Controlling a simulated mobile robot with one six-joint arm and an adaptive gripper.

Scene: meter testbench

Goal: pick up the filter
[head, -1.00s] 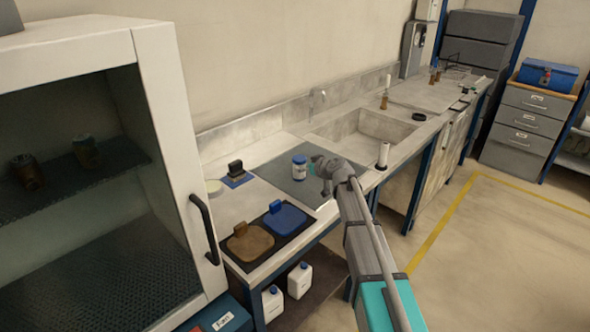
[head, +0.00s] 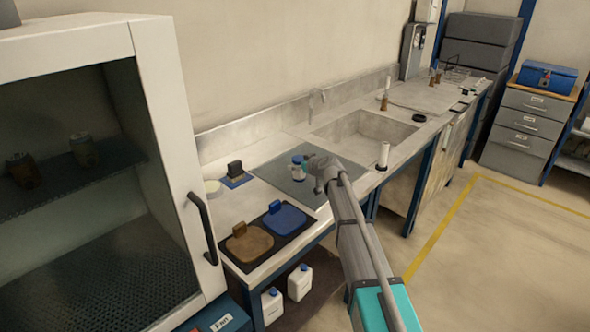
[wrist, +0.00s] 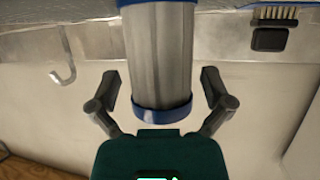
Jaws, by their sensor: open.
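The filter is a pale grey cylinder with blue ends; in the head view the filter (head: 298,174) stands upright on the grey mat (head: 272,176), partly covered by my gripper. In the wrist view the filter (wrist: 160,55) fills the upper middle, its top end cut off by the frame edge. My gripper (head: 309,164) is right at the filter from its right side. In the wrist view my gripper (wrist: 160,82) is open, with one finger on each side of the filter and a small gap visible at both sides.
A white cylinder (head: 384,155) stands right of the mat near the sink (head: 365,135). Brown (head: 250,243) and blue (head: 284,218) plates lie in front. An open cabinet (head: 165,110) fills the left.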

